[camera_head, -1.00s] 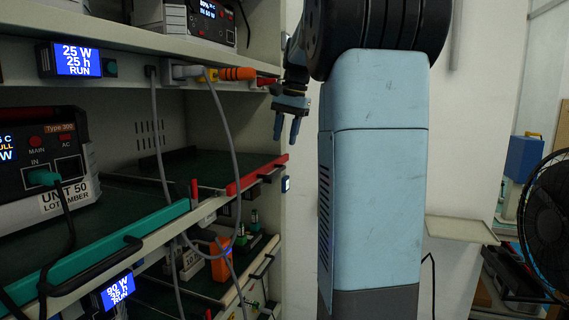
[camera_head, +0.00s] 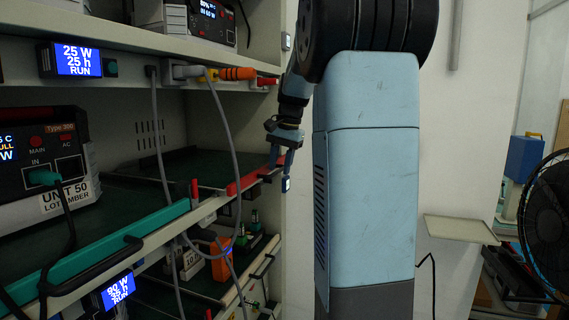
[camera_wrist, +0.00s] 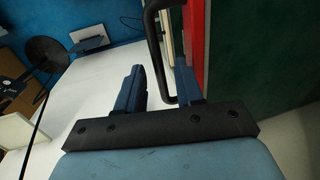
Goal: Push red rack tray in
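The red rack tray has a red front edge (camera_head: 243,181) and a dark green top, on the middle shelf level at the right part of the rack. In the wrist view its red edge (camera_wrist: 195,35) runs along the top right. Its black handle (camera_wrist: 155,45) stands out from that edge. My gripper (camera_head: 280,168) is at the right end of the red edge, pointing down. In the wrist view my gripper (camera_wrist: 160,78) has its fingers apart, with the handle bar between them. I cannot tell whether either finger touches the handle.
A teal-edged tray (camera_head: 120,248) with the UNIT 50 device (camera_head: 45,165) is at the left. A grey cable (camera_head: 228,130) hangs in front of the shelf near the red tray. An orange object (camera_head: 221,260) stands on the tray below. A fan (camera_head: 548,225) stands far right.

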